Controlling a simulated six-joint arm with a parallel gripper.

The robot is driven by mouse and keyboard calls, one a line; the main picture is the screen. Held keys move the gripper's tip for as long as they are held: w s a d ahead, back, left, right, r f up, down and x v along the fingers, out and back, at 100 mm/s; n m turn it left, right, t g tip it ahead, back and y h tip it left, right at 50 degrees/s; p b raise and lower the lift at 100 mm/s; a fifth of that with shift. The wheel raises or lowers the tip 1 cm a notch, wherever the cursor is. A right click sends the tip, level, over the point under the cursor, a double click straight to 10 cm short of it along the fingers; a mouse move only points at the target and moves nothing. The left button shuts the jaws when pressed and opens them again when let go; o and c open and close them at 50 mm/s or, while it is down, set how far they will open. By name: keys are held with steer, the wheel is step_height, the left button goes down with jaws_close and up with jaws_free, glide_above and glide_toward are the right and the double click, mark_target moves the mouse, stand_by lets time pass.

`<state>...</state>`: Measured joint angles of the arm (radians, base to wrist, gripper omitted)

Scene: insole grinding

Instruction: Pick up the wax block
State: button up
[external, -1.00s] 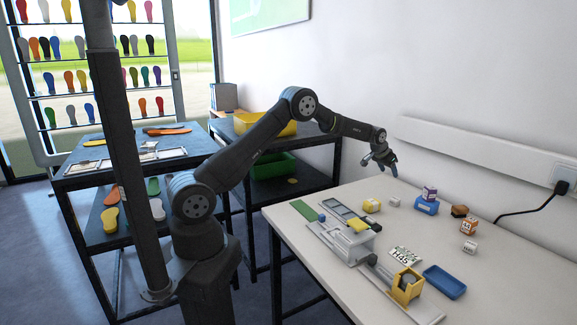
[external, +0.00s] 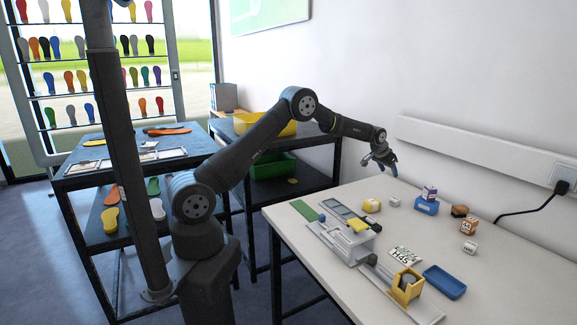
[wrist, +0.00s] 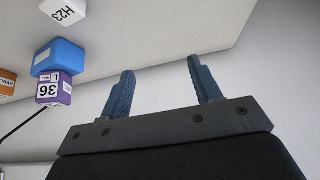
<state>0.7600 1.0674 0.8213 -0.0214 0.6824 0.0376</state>
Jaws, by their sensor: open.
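Several small blocks lie on the white table (external: 300,240); I cannot tell for sure which is the wax block. A yellow block (external: 371,206) and a small white cube (external: 395,203) lie nearest below my gripper. A blue block (external: 426,208) has a purple and white block (external: 429,194) at it. In the wrist view are a white "H23" cube (wrist: 63,10), the blue block (wrist: 59,57), and the purple "36 L" block (wrist: 54,90). My gripper (external: 386,170) is open and empty, above the table's far edge. Its blue fingers (wrist: 160,66) are apart with nothing between them.
Brown (external: 459,211), orange (external: 468,227) and white (external: 469,247) blocks stand to the right. A grey fixture (external: 345,243), a yellow holder (external: 406,284) and a blue tray (external: 444,282) occupy the front. The wall with its conduit (external: 470,148) rises behind the table.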

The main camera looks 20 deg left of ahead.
steer(key=shift+o, duration=0.2)
steer(key=shift+o, duration=0.7)
steer(key=g+y, duration=0.5)
glide_toward(372, 201)
steer(key=shift+m, duration=0.4)
step_height(372, 201, down, 10)
steer(key=shift+a+f, duration=0.1)
steer(key=c, duration=1.1)
